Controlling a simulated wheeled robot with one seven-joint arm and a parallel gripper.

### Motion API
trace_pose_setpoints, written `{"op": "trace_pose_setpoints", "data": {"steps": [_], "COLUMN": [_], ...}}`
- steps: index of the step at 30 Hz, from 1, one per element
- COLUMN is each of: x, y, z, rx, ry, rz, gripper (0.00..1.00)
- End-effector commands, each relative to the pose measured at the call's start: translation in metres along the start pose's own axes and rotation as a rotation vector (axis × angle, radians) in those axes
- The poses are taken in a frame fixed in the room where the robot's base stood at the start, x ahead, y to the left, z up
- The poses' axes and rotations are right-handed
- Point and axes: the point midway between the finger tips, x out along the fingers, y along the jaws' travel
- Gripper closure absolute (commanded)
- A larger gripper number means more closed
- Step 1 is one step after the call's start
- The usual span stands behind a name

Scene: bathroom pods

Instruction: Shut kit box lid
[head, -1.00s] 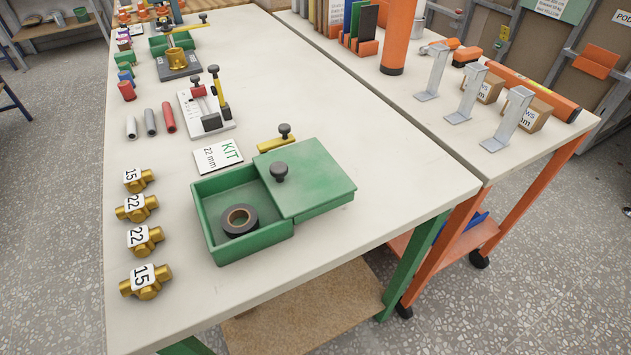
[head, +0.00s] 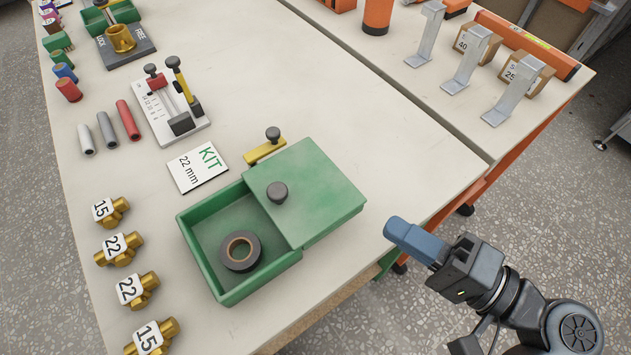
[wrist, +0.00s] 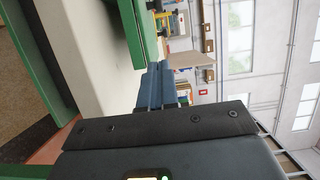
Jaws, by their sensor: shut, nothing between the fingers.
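The green kit box (head: 228,285) sits near the front edge of the white table. Its flat green lid (head: 318,193) with a dark round knob (head: 277,191) lies shifted to the right, so the left part of the box is open. A roll of dark tape (head: 239,250) lies in the open part. My gripper (head: 392,228) has blue fingers, is shut and empty, and is to the right of the lid, apart from it and beyond the table edge. In the wrist view the blue fingers (wrist: 155,85) point along a green edge, probably the lid.
A KIT 22 mm card (head: 199,166) and a yellow piece with a dark knob (head: 265,148) lie behind the box. Brass fittings (head: 119,249) line the left. A second table with metal brackets (head: 471,60) stands at the back right.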

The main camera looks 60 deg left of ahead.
Motion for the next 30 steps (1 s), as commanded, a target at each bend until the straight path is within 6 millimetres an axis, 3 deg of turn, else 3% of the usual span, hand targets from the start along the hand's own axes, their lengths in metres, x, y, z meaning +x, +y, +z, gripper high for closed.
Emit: {"op": "trace_pose_setpoints", "data": {"steps": [8,21,30], "x": [0.02,0.104,0.125], "y": [-0.009,-0.01,-0.009], "z": [0.001,0.004,0.03], "rx": [-0.005,-0.005,-0.004], "ry": [-0.04,-0.037,-0.034], "rz": [-0.012,-0.01,-0.011], "gripper": [1.0,1.0,1.0]}}
